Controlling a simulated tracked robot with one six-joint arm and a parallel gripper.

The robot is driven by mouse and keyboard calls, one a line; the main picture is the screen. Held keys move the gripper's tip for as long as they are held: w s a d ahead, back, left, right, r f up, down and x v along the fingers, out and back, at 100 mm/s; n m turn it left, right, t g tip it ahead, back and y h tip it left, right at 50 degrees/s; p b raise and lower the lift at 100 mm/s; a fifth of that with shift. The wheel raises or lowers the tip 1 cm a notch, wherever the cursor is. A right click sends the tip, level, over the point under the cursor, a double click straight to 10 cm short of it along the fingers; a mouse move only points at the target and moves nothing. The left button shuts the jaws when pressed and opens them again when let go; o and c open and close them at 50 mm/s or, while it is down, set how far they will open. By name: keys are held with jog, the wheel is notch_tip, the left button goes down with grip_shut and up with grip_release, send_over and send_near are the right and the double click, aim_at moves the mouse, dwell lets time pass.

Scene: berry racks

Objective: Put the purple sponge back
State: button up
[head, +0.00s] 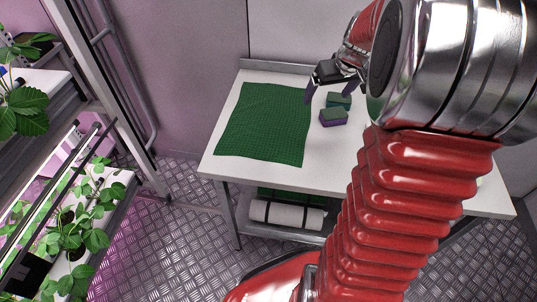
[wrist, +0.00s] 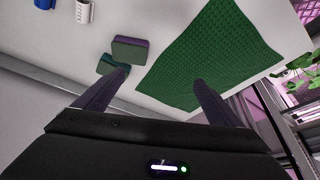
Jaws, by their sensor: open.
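The purple sponge (head: 333,117), with a green top layer, lies on the white table beside the right edge of the green cloth. It also shows in the wrist view (wrist: 129,50), clear of my fingers. A teal sponge (head: 338,100) with a green top lies just behind it; in the wrist view the teal sponge (wrist: 112,65) is partly covered by my finger. My gripper (head: 335,88) is open and empty near the back of the table, by the sponges. Its two fingers (wrist: 155,85) are spread wide in the wrist view.
The green cloth (head: 264,122) covers much of the table's left part. A white cup (wrist: 85,12) and a blue object (wrist: 44,4) stand farther along the white table (head: 255,172). A white roll (head: 287,215) lies on the lower shelf. Plant racks (head: 118,190) stand at left.

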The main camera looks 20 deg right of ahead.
jog(key=s+a+r+n, duration=0.1)
jog(key=s+a+r, duration=0.3)
jog(key=a, duration=0.5)
jog(key=s+a+r, duration=0.3)
jog(key=a, duration=0.6)
jog(key=s+a+n+t, duration=0.1)
jog(key=s+a, duration=0.9)
jog(key=s, duration=0.2)
jog(key=shift+s+a+y, duration=0.3)
jog(key=shift+s+y, duration=0.05)
jog(key=shift+y, duration=0.05)
